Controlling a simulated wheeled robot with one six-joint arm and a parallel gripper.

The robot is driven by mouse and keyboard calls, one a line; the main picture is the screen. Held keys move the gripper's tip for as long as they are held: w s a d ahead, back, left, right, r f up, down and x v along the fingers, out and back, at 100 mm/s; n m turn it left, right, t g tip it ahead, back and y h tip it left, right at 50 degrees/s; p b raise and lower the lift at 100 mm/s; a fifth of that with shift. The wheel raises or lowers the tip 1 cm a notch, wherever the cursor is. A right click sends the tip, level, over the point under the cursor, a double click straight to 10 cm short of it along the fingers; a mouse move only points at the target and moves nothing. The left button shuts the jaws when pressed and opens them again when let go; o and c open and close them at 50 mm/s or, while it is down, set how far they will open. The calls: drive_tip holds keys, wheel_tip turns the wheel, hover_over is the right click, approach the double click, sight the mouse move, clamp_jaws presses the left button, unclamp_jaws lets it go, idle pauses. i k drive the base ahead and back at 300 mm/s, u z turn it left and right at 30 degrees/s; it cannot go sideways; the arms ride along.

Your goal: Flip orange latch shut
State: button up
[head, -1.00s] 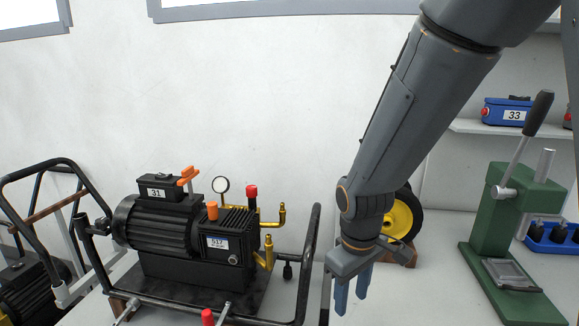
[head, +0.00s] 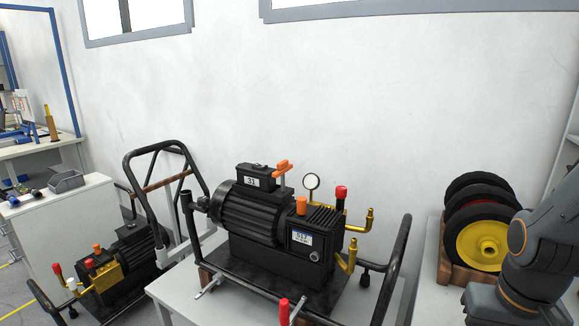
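The orange latch (head: 283,165) stands up at the right end of the black box labelled 31 (head: 256,177), on top of the black pump (head: 250,214). It has a short upright part and a crosspiece at its top.
The pump sits in a black tube frame (head: 399,262) on a table. Wheels (head: 482,244) stand near my arm. A second pump (head: 128,262) is at left.

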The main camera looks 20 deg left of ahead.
sight(284, 165)
drive_tip(key=u, duration=0.55)
drive_tip(key=k, duration=0.65)
drive_tip(key=u, duration=0.9)
drive_tip(key=i, duration=0.5)
drive_tip(key=u, duration=0.5)
drive_tip(key=i, duration=0.85)
drive_tip(key=z, duration=0.7)
drive_tip(key=i, duration=1)
drive_tip(key=z, duration=0.85)
